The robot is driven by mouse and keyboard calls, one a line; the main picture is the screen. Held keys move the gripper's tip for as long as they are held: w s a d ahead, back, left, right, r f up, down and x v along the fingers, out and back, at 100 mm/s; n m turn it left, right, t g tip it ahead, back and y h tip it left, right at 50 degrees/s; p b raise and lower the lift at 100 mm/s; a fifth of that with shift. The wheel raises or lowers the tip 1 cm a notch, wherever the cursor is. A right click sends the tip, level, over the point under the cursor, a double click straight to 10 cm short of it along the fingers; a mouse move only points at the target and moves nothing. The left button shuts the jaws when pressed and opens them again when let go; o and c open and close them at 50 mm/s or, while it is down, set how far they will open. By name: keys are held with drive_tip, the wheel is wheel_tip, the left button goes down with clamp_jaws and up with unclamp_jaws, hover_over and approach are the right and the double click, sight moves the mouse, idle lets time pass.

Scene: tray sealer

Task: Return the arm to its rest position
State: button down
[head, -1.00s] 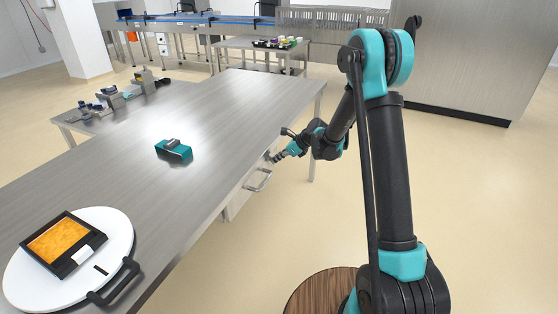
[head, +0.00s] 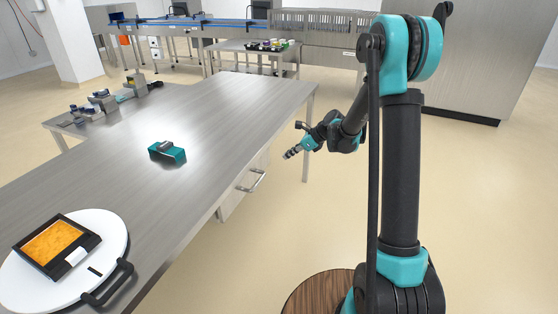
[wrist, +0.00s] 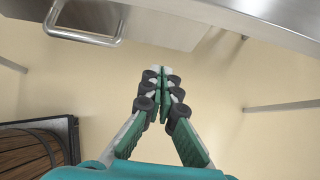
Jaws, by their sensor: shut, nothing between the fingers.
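My gripper (head: 290,154) is shut and empty in the head view, held in the air to the right of the steel table, a little away from the drawer handle. In the wrist view its two fingers (wrist: 160,75) meet at the tips above bare floor, with nothing between them. My arm reaches forward and down from its base at the lower right of the head view.
The steel table (head: 215,120) has a drawer with a handle (head: 251,182), also seen top left in the wrist view (wrist: 85,38). On the table are a teal device (head: 167,153) and a white round board (head: 110,232) bearing a black tray (head: 57,247). Floor at right is clear.

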drive_tip(key=s+d+n+h, duration=0.3)
drive_tip(key=s+d+n, duration=0.4)
drive_tip(key=s, duration=0.4)
drive_tip(key=s+d+n+t+h, duration=0.1)
drive_tip(key=s+d+n+h, duration=0.1)
drive_tip(key=s+d+n, duration=0.5)
drive_tip(key=s+d+n+h, duration=0.3)
drive_tip(key=s+d+n, duration=0.4)
drive_tip(key=s, duration=0.8)
drive_tip(key=shift+s+d+f+n+h, duration=0.15)
drive_tip(key=shift+s+d+n+h, duration=0.15)
drive_tip(key=shift+d, duration=0.7)
drive_tip(key=shift+a, duration=0.1)
